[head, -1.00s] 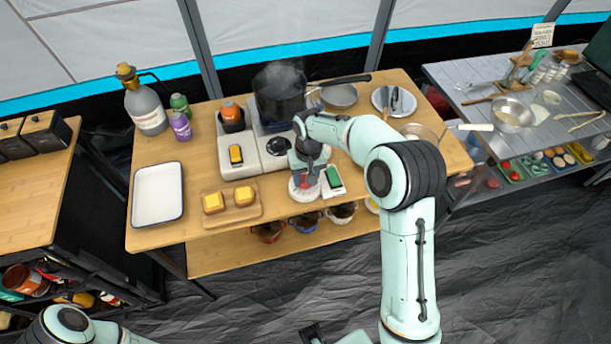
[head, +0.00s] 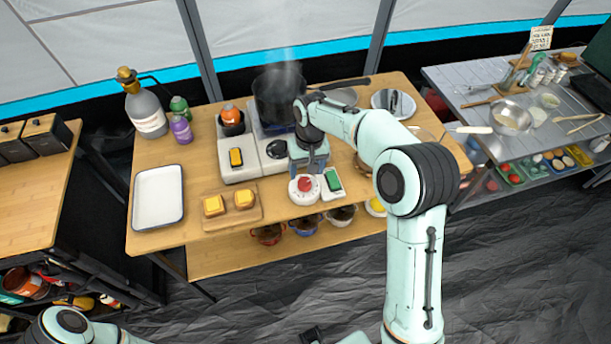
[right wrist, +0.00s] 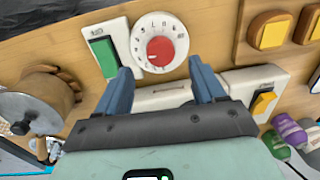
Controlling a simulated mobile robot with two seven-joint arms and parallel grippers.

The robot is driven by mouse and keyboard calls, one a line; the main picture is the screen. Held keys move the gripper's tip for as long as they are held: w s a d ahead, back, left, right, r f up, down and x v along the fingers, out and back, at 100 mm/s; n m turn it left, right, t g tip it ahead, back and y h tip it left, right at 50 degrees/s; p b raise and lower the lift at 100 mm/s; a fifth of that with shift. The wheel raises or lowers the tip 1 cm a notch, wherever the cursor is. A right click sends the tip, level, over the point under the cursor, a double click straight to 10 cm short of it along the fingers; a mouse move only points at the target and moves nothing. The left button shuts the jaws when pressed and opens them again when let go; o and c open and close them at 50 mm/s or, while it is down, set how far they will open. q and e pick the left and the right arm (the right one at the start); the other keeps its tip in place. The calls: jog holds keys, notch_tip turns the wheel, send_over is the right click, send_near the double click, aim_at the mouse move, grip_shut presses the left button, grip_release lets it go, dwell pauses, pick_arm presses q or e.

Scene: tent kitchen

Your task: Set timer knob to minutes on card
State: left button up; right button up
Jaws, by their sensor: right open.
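The timer is a white round dial (head: 304,188) with a red knob (head: 305,184) at the front edge of the wooden table. In the right wrist view the dial (right wrist: 159,24) has marks around its rim, too small to read, and the red knob (right wrist: 160,50) sits at its middle. My right gripper (head: 310,166) is just behind the dial, open and empty. In the right wrist view its two blue fingers (right wrist: 165,82) stand apart, short of the knob and not touching it.
A green-switch unit (head: 333,181) stands right beside the dial. A board with yellow-topped blocks (head: 232,217) and a white tray (head: 158,196) lie to the left. A steaming black pot (head: 280,97) stands behind. The table's front edge is close to the dial.

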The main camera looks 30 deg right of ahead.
aim_at(305, 182)
notch_tip(305, 182, up, 8)
jog(key=shift+d+p, duration=0.2)
jog(key=shift+p, duration=0.25)
jog(key=shift+f, duration=0.1)
jog(key=shift+n, duration=0.8)
jog(key=f, duration=0.4)
jog(key=f+b, duration=0.1)
jog(key=f, duration=0.3)
jog(key=f+b, duration=0.1)
jog(key=f, duration=0.4)
jog(key=shift+a+f, duration=0.1)
jog(key=shift+a, duration=0.25)
jog(key=shift+c, duration=0.4)
